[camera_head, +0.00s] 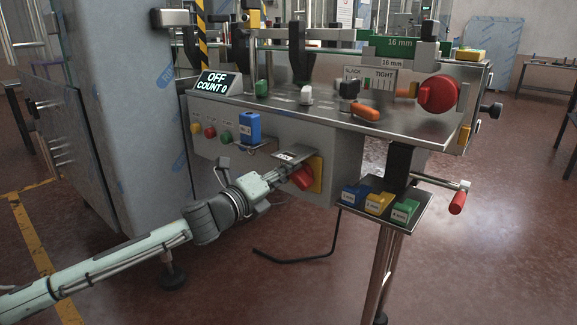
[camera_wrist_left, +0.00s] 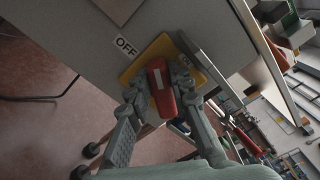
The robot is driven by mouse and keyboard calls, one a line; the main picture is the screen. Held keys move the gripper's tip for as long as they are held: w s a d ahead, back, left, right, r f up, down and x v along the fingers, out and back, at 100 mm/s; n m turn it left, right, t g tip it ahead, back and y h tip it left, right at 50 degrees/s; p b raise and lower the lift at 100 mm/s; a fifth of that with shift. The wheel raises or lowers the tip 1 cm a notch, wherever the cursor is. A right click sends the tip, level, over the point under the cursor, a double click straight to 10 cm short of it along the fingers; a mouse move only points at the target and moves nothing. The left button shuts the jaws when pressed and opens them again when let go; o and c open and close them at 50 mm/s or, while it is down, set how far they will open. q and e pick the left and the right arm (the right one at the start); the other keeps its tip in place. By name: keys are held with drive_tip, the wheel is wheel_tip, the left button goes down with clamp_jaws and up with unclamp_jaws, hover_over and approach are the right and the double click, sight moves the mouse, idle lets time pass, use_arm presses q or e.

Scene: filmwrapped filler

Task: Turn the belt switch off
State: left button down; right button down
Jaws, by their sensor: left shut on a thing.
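The belt switch is a red knob (camera_head: 302,178) on a yellow plate (camera_head: 317,171), on the front panel of the machine. In the left wrist view the red knob (camera_wrist_left: 161,88) sits between my fingers, with a white mark on its face. An OFF label (camera_wrist_left: 125,46) is beside the yellow plate (camera_wrist_left: 148,54); another label at the plate's right is partly hidden. My left gripper (camera_head: 286,177) is shut on the knob; its fingers (camera_wrist_left: 160,98) lie along both sides. The display (camera_head: 214,84) reads "OFF COUNT 0". My right gripper is not in view.
A small ledge juts out just above the switch. A blue block (camera_head: 249,127) stands on a bracket to the left. A side tray (camera_head: 412,212) with blue, yellow and green blocks and a red-handled crank (camera_head: 457,202) are to the right. Open floor lies in front.

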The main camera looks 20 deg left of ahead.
use_arm(q)
drive_tip(key=shift+a+f+n+p, duration=0.15)
drive_tip(key=shift+n+p, duration=0.35)
drive_tip(key=shift+n, duration=0.6)
drive_tip(key=shift+d+f+n+p, duration=0.15)
drive_tip(key=shift+n+p, duration=0.35)
drive_tip(key=shift+n, duration=0.6)
drive_tip(key=shift+a+f+n+p, duration=0.2)
drive_tip(key=shift+n+p, duration=0.3)
drive_tip(key=shift+n, duration=0.6)
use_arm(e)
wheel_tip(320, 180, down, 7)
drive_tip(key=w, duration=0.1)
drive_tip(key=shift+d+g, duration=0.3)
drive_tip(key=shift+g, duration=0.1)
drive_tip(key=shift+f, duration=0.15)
use_arm(q)
drive_tip(key=shift+d, duration=0.1)
drive_tip(key=c, duration=1.4)
unclamp_jaws()
drive_tip(key=shift+o, duration=0.2)
drive_tip(key=v, duration=1.2)
